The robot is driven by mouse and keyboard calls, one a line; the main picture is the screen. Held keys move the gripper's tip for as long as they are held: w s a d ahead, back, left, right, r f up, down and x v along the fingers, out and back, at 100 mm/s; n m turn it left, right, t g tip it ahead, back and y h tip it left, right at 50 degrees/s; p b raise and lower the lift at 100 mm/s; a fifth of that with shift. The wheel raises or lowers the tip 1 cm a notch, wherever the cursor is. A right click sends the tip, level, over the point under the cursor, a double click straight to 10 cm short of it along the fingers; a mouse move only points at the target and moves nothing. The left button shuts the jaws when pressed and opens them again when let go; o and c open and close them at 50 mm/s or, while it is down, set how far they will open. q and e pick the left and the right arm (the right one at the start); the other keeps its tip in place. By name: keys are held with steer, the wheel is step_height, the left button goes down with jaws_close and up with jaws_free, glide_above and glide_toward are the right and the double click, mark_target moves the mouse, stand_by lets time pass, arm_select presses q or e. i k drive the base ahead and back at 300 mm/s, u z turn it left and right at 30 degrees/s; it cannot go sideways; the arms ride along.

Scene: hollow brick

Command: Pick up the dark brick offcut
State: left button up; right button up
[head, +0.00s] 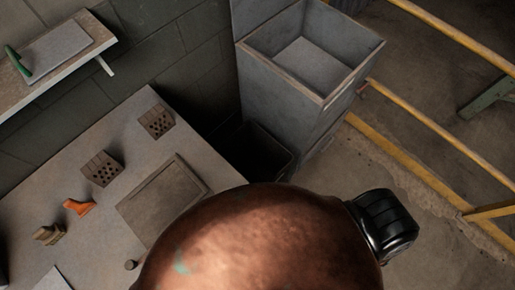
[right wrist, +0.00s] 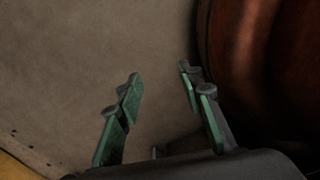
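Two brown bricks with holes lie on the grey table in the head view. One brick (head: 156,121) is near the far edge, and another brick (head: 102,169) is nearer the left. I cannot tell for certain which is the dark brick offcut. My right gripper (right wrist: 160,73) shows in the right wrist view, its green-padded fingers apart with nothing between them. No brick shows in that view. My right gripper is not visible in the head view, and my left gripper is in neither view.
The table (head: 115,130) also holds a shallow tray (head: 162,200), an orange object (head: 79,206), a brush-like object (head: 49,234) and a small dark round piece (head: 131,265). A tall grey bin (head: 285,110) stands behind the table. A shelf (head: 60,65) is on the wall. Yellow rails (head: 430,150) run at right.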

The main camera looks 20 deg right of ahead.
mark_target(157, 121)
steer(key=z, duration=0.75)
steer(key=k, duration=1.5)
steer(key=u, duration=0.85)
